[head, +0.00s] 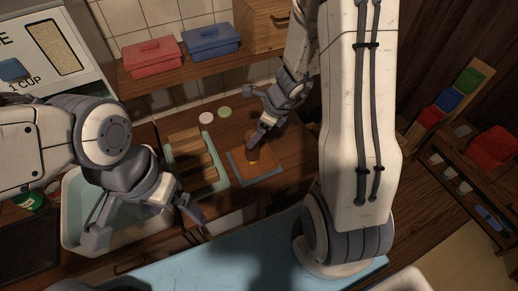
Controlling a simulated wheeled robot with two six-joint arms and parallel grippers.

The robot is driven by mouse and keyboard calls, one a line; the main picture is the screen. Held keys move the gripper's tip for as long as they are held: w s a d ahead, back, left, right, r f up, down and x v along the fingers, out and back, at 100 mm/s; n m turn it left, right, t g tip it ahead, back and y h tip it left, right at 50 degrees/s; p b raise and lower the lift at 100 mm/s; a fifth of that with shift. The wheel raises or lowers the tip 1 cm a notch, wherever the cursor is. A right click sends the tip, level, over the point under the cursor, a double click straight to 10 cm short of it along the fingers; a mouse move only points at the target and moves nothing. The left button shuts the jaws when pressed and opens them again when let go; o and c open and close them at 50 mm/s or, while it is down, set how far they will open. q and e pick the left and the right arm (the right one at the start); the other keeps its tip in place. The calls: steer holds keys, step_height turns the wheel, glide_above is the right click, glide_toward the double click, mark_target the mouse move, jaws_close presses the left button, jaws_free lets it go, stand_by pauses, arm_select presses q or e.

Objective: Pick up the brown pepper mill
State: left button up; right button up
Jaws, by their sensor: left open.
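A brown upright object that looks like the pepper mill (252,152) stands on a small brown board with a blue-grey edge (266,174) on the wooden counter. My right gripper (256,118) is close above it, with one finger overlapping its upper part in the picture. I cannot tell whether they touch, or how far apart the fingers are. My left gripper (146,224) is open and empty, over the right part of a pale tray or basin (72,212), well to the left of the mill.
A green-grey tray (217,181) with wooden blocks (188,150) lies left of the mill. White (206,118) and green (225,112) discs lie behind. Red (152,57) and blue (211,42) boxes stand on the shelf. My large white arm link covers the right middle.

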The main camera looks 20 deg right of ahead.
steer(key=shift+x, duration=1.05)
steer(key=x, duration=0.1)
steer(key=b+x, duration=0.1)
steer(key=x, duration=0.1)
steer(key=b+x, duration=0.1)
steer(key=shift+d+f, duration=0.25)
steer(key=shift+d, duration=0.15)
steer(key=shift+w+a+f, duration=0.1)
steer(key=shift+a+f, duration=0.1)
steer(key=shift+f, duration=0.2)
jaws_close()
steer(key=shift+r, duration=0.15)
